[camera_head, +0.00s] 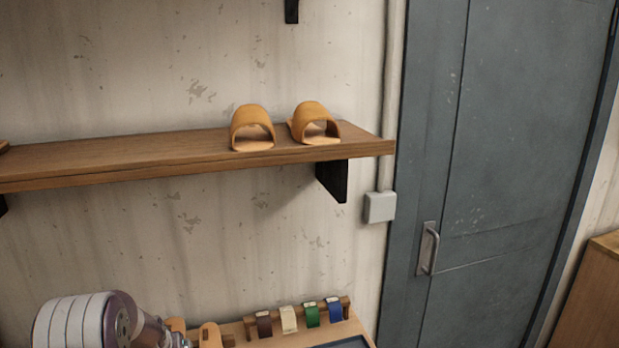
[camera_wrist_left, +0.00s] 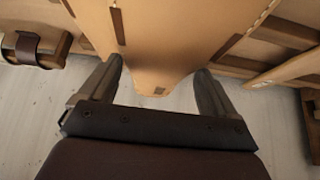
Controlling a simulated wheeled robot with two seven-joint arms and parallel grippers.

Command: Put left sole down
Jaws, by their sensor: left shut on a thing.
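In the left wrist view a tan sole (camera_wrist_left: 165,38) runs from the top edge down to a narrow end between my left fingers. My left gripper (camera_wrist_left: 158,72) is shut on that narrow end, one finger on each side. In the head view my left arm is at the bottom left, and the gripper is mostly cut off by the bottom edge. A rounded tan piece (camera_head: 210,335) shows beside it at the workbench; I cannot tell which sole it is. Whether the held sole touches the surface below is unclear. My right gripper is not in view.
A rack (camera_head: 296,314) with brown, cream, green and blue straps stands on the workbench. Two tan sandals (camera_head: 253,128) (camera_head: 315,124) sit on the wall shelf (camera_head: 150,152) above. A grey door (camera_head: 510,170) is at the right. In the wrist view a brown strap (camera_wrist_left: 35,48) is at the left.

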